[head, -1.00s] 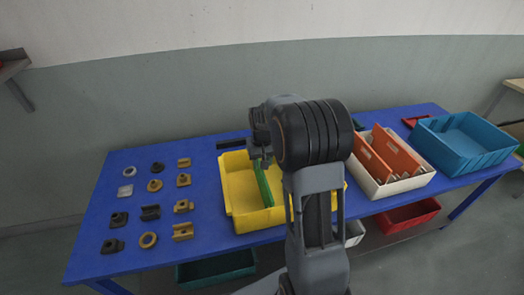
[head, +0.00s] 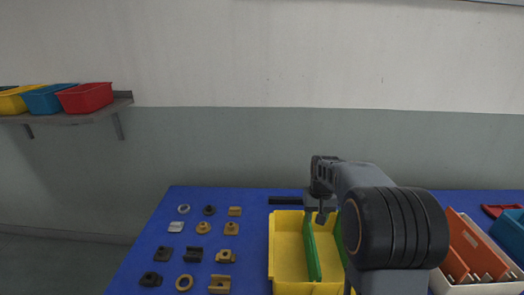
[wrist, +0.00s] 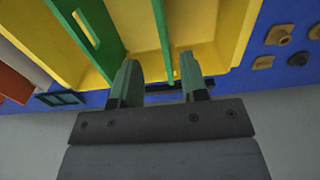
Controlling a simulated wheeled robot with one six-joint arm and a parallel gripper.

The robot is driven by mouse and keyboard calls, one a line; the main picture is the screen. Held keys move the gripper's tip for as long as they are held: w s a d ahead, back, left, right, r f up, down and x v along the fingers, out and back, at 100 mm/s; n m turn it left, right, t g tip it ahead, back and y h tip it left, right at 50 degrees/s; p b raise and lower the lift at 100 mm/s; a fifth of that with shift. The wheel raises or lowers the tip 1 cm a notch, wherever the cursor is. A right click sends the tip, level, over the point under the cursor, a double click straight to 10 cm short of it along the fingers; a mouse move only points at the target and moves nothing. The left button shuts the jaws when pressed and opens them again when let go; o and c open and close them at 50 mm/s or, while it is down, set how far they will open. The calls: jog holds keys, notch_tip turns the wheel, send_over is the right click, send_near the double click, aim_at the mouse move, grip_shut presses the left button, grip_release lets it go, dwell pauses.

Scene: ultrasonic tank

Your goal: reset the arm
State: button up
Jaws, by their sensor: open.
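My gripper (head: 322,208) is over the yellow bin (head: 285,262) on the blue table in the head view. In the wrist view its two green-grey fingers (wrist: 160,80) are apart with nothing held between them. A green divider (head: 312,255) stands in the yellow bin just below the gripper. The wrist view shows the bin's yellow inside (wrist: 205,30) and green strips beyond the fingers. My forearm hides the bin's right part in the head view.
Several small grey, black and yellow parts (head: 193,255) lie in rows on the blue table (head: 150,235) left of the bin. A white box with orange dividers (head: 470,250) and a blue bin (head: 512,230) stand at right. A wall shelf (head: 70,117) holds coloured bins (head: 86,97).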

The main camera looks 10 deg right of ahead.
jog(key=s+f, duration=0.1)
jog(key=s+a+f, duration=0.1)
jog(key=s, duration=0.1)
jog(key=s+a+r+n+t, duration=0.1)
jog(key=s+a+r, duration=0.2)
jog(key=s, duration=0.5)
jog(key=s+a+r+n+t, duration=0.1)
jog(key=s+a+r+t, duration=0.1)
jog(key=s+a+r, duration=0.2)
jog(key=shift+s+a+n+t+p, duration=0.4)
jog(key=shift+s+a, duration=0.7)
jog(key=shift+s, duration=0.75)
